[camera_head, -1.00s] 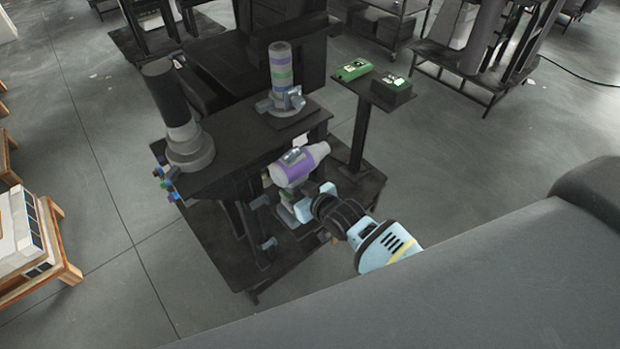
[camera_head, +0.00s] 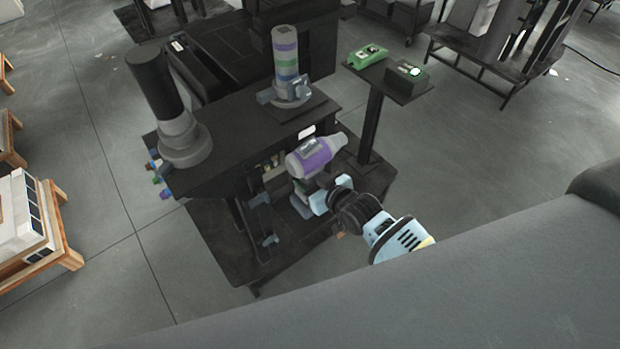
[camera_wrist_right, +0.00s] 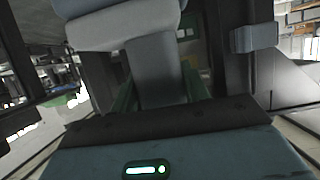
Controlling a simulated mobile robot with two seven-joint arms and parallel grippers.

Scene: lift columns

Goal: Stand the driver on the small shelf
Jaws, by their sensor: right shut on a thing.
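The driver (camera_head: 312,157) is purple and grey with a barrel-shaped body. It lies tilted in the air, its narrow nose pointing right, above the lower deck of a black cart. My right gripper (camera_head: 318,196), light blue, comes in from the lower right and is shut on its handle below the barrel. In the right wrist view the grey handle (camera_wrist_right: 156,68) stands between the fingers, with the body above. A small black shelf (camera_head: 421,96) on a post stands to the right of the driver; a green device and a dark box sit on it. My left gripper is not in view.
The cart's black top (camera_head: 225,135) carries a dark column (camera_head: 155,85) on a grey base and a banded grey, purple and green cylinder (camera_head: 285,55) on a plate. Green device (camera_head: 367,56) and dark box (camera_head: 405,80) occupy much of the small shelf. Floor (camera_head: 480,150) is clear to the right.

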